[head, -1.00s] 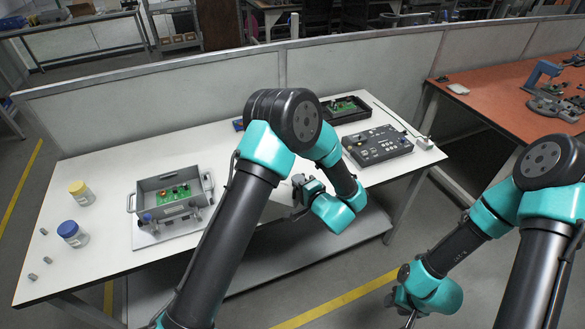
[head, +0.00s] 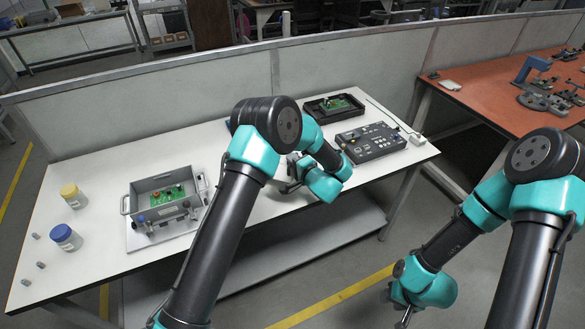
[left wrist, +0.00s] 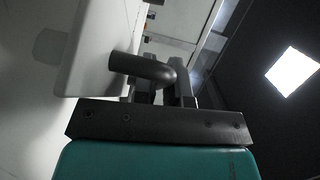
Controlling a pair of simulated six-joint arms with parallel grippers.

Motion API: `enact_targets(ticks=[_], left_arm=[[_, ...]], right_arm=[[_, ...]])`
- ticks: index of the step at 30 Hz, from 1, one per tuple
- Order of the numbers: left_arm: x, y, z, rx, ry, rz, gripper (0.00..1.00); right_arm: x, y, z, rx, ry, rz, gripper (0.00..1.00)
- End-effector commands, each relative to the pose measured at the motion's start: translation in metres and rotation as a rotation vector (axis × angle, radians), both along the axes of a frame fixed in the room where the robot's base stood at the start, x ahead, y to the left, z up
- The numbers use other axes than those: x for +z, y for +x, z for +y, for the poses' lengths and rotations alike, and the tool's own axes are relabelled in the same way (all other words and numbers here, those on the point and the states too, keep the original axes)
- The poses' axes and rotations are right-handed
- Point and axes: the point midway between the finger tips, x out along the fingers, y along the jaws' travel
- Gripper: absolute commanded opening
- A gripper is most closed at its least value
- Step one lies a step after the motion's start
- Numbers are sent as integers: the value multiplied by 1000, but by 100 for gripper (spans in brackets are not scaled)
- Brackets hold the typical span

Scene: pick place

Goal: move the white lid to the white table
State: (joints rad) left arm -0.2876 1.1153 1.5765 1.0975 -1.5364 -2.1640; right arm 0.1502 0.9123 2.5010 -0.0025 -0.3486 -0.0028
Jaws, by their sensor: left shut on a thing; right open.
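My left gripper (head: 289,184) is over the front part of the white table (head: 100,160), right of the grey box. In the left wrist view its fingers (left wrist: 160,88) are shut on the dark bent handle (left wrist: 138,67) of the white lid (left wrist: 92,45). The lid appears as a pale flat panel there; in the head view it is mostly hidden by my left arm and hard to tell from the tabletop. I cannot tell whether it touches the table. My right gripper (head: 405,318) is open and empty, low at the bottom right, off the table.
The open grey box (head: 165,198) with a green board stands left of my left arm. Jars with yellow (head: 69,190) and blue (head: 62,232) caps stand farther left. A dark control panel (head: 370,142) and black tray (head: 333,106) are at right. A partition (head: 350,65) runs behind.

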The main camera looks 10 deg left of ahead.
Motion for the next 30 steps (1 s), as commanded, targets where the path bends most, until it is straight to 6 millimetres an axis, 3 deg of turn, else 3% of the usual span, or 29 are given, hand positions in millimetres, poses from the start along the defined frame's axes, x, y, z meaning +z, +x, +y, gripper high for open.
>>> enact_targets(ticks=[6, 20, 21, 28, 30], left_arm=[[-31, -1, 0, 1, 1, 3, 0], [-38, -1, 0, 0, 1, 1, 0], [-38, -1, 0, 0, 0, 1, 14], [-38, -1, 0, 0, 0, 1, 36], [-38, -1, 0, 0, 0, 1, 38]], right_arm=[[0, 0, 0, 0, 0, 0, 43], [0, 0, 0, 0, 0, 0, 43], [0, 0, 0, 0, 0, 0, 43], [0, 0, 0, 0, 0, 0, 43], [0, 0, 0, 0, 0, 0, 43]])
